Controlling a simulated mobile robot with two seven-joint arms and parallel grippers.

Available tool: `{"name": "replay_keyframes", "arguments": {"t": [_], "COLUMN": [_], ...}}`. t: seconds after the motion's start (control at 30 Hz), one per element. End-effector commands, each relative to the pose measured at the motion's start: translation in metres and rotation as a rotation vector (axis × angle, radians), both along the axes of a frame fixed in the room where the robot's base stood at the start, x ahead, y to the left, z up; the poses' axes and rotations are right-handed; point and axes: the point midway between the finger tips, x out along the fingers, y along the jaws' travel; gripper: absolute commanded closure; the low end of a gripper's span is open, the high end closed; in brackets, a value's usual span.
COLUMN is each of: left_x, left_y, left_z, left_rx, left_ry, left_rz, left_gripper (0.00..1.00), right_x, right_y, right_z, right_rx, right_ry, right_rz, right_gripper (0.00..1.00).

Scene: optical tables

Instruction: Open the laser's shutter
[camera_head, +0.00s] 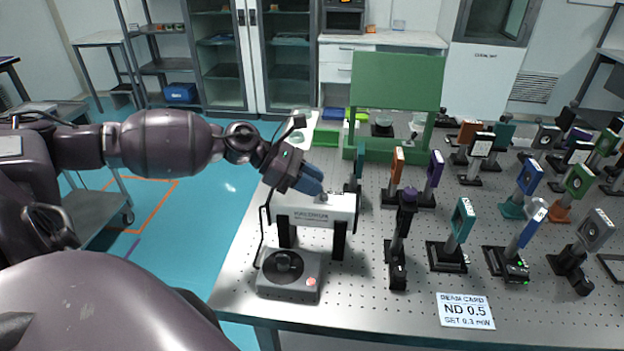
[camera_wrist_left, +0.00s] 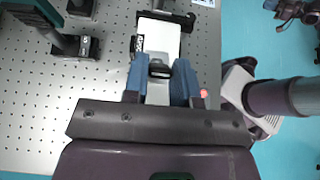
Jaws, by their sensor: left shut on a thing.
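The laser is a white box (camera_head: 312,210) on two black posts at the table's left edge, and it also shows in the left wrist view (camera_wrist_left: 159,35). My left gripper (camera_head: 314,184) reaches its top from the upper left. In the left wrist view the blue fingers (camera_wrist_left: 159,82) stand on both sides of a small dark shutter knob (camera_wrist_left: 159,68) on top of the laser and are shut on it. The fingers hide most of the knob in the head view.
A grey control box (camera_head: 290,273) with a black dial and red button stands in front of the laser. Several posted optics, such as a purple-topped one (camera_head: 405,220), stand to the right. A beam card (camera_head: 466,310) lies at the front. A green panel (camera_head: 397,80) stands behind.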

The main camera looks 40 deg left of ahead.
Motion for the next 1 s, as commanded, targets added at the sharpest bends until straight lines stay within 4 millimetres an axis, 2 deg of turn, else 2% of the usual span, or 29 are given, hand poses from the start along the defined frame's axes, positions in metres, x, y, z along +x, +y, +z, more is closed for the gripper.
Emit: {"name": "replay_keyframes", "arguments": {"t": [0.33, 0.37, 0.5, 0.83, 1.0], "left_x": [0.001, 0.001, 0.001, -0.001, -0.006], "left_y": [0.0, 0.0, 0.0, 0.001, 0.01], "left_z": [0.001, 0.001, 0.001, 0.001, 0.005], "left_rx": [-0.001, -0.001, -0.001, -0.001, 0.0], "left_ry": [-0.004, -0.004, -0.002, 0.0, 0.002], "left_rz": [0.002, 0.002, 0.002, 0.0, 0.002], "left_gripper": [0.98, 0.72, 0.5, 0.49, 0.49], "right_x": [-0.008, -0.009, -0.012, -0.008, -0.003], "right_y": [-0.001, -0.002, -0.002, -0.002, -0.001], "right_z": [-0.007, -0.007, -0.009, -0.006, -0.001], "right_rx": [0.0, -0.001, 0.0, -0.001, -0.002], "right_ry": [0.02, 0.023, 0.028, 0.019, 0.006], "right_rz": [-0.004, -0.006, -0.006, -0.004, -0.001], "right_gripper": [1.0, 1.0, 1.0, 1.0, 1.0]}}
